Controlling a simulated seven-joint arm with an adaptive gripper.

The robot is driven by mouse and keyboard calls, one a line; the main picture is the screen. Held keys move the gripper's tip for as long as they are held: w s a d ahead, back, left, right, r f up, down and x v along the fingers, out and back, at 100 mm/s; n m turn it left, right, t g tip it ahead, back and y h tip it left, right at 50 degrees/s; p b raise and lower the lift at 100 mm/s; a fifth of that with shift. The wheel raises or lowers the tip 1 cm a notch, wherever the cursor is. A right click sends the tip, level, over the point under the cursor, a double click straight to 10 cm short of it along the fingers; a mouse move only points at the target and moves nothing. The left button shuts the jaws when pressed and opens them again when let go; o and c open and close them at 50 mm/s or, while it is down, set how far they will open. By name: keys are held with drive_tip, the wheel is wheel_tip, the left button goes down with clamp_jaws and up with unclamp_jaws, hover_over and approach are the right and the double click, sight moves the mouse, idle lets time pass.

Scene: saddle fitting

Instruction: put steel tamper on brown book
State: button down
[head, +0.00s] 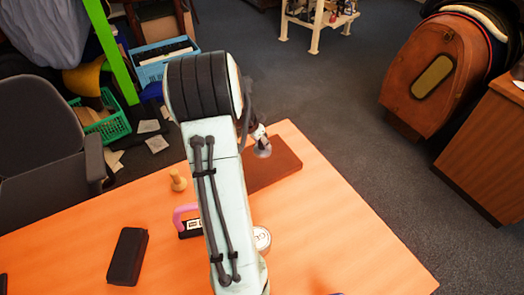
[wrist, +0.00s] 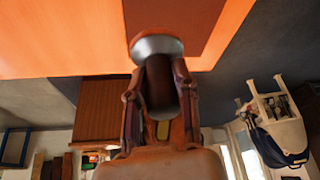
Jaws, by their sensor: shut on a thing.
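The steel tamper (wrist: 157,45) shows in the wrist view with its round metal base and dark handle. My gripper (wrist: 160,88) is shut on the handle, one finger on each side. In the head view the tamper's base (head: 262,151) shows just right of my arm, over the far end of the brown book (head: 280,168). The book lies flat on the orange table, partly hidden by my arm. It also shows beyond the tamper's base in the wrist view (wrist: 182,18). I cannot tell whether the base touches the book.
On the table (head: 340,235) are a black case (head: 128,256), a small tan wooden piece (head: 177,180), a pink-handled item (head: 184,215) and a round tin (head: 262,239) partly behind my arm. The table's right side is clear. A chair (head: 45,140) stands at the left.

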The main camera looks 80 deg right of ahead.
drive_tip(key=d+f, duration=0.2)
drive_tip(key=w+d+f, duration=0.1)
drive_tip(key=d+f, duration=0.1)
drive_tip(key=f, duration=0.1)
drive_tip(key=shift+d+f, duration=0.15)
drive_tip(key=shift+f, duration=0.8)
drive_tip(key=shift+d+f, duration=0.1)
drive_tip(key=shift+f, duration=0.8)
drive_tip(key=shift+f, duration=0.2)
drive_tip(key=c, duration=0.9)
unclamp_jaws()
drive_tip(key=shift+o, duration=0.2)
drive_tip(key=v, duration=1.2)
drive_tip(key=shift+r, duration=0.2)
drive_tip(key=shift+w, duration=0.2)
